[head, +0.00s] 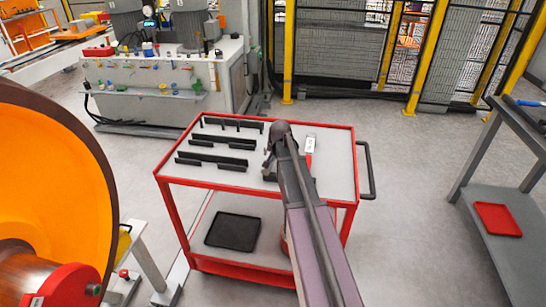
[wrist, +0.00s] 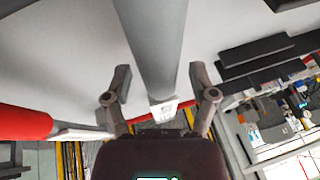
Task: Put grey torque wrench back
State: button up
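The grey torque wrench (wrist: 160,45) shows in the wrist view as a thick grey bar running from the top edge to between my fingers, with a white end piece. My gripper (wrist: 159,84) is open, one finger on each side of the bar, with a gap on both sides. In the head view my gripper (head: 269,166) is low over the top of the red cart (head: 236,172), and my arm hides the grey wrench there. Black slotted holders (head: 213,161) lie in rows on the left of the cart top.
A red-handled tool with a white part (head: 309,149) lies just right of my arm; its red handle (wrist: 22,125) shows at left in the wrist view. A black tray (head: 232,231) sits on the lower shelf. A grey bench (head: 515,225) stands at right, with clear floor between.

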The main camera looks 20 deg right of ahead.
dwell(0.4)
notch_tip(320, 180, up, 9)
jog(key=p, duration=0.9)
dwell(0.7)
jog(key=s+a+f+n+g, duration=0.1)
jog(key=s+a+n, duration=0.3)
jog(key=s+a, duration=0.6)
jog(key=s+a+n+g, duration=0.4)
jog(key=s+a, duration=0.6)
jog(key=s, duration=0.7)
jog(key=shift+a+f+n+y, duration=0.3)
jog(key=shift+f, duration=0.1)
